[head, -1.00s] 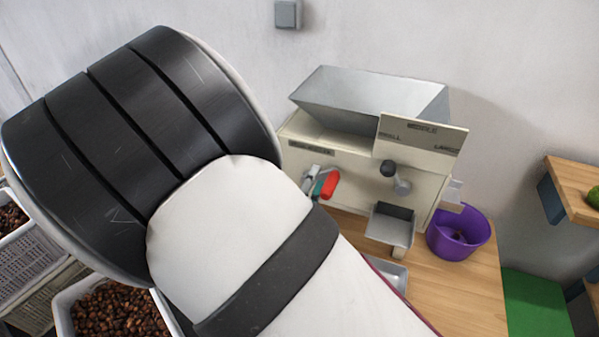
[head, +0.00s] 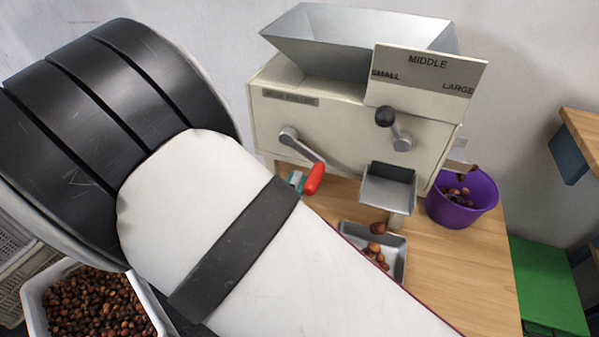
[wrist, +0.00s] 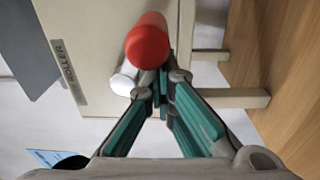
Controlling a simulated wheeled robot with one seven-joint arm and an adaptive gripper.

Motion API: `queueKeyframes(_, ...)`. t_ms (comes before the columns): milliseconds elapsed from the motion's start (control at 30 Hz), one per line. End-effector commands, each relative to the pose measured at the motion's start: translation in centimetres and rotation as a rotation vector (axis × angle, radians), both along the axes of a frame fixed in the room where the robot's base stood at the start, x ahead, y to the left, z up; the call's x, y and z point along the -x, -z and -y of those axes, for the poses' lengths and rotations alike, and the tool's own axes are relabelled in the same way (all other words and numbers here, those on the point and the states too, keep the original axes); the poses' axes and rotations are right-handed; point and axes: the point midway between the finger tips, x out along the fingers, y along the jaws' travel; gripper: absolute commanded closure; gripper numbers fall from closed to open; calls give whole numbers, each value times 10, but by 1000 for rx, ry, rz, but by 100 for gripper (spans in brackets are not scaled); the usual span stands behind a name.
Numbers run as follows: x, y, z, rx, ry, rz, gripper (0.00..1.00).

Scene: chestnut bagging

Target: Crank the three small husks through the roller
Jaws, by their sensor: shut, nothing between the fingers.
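The cream roller machine (head: 345,125) stands on a wooden table. Its crank arm (head: 302,146) slopes down and right to a red handle (head: 314,178). My gripper (head: 296,181), a bit of teal finger, shows just left of the handle; my arm hides the rest. In the wrist view my gripper (wrist: 168,85) is shut and empty, its tips close to the red handle (wrist: 148,40); I cannot tell whether they touch. Brown pieces lie in the metal tray (head: 402,262) below the chute (head: 388,190), one at its near end. No small husks show in the hopper (head: 340,45).
A purple bucket (head: 455,212) with brown pieces stands right of the machine, under a side outlet (head: 458,165). A black-knobbed lever (head: 385,117) sits below the SMALL, MIDDLE, LARGE plate. A white crate (head: 35,295) of chestnuts is at lower left. The table's right front is bare.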

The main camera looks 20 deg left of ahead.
Motion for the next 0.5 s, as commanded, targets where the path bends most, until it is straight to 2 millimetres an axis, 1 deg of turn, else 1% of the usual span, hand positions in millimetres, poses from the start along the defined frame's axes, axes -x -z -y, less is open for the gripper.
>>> queueKeyframes(33,-4,12,29,37,59,-23,100)
queueKeyframes(200,-1,6,27,31,51,-20,100)
queueKeyframes(500,0,-6,30,28,45,-18,100)
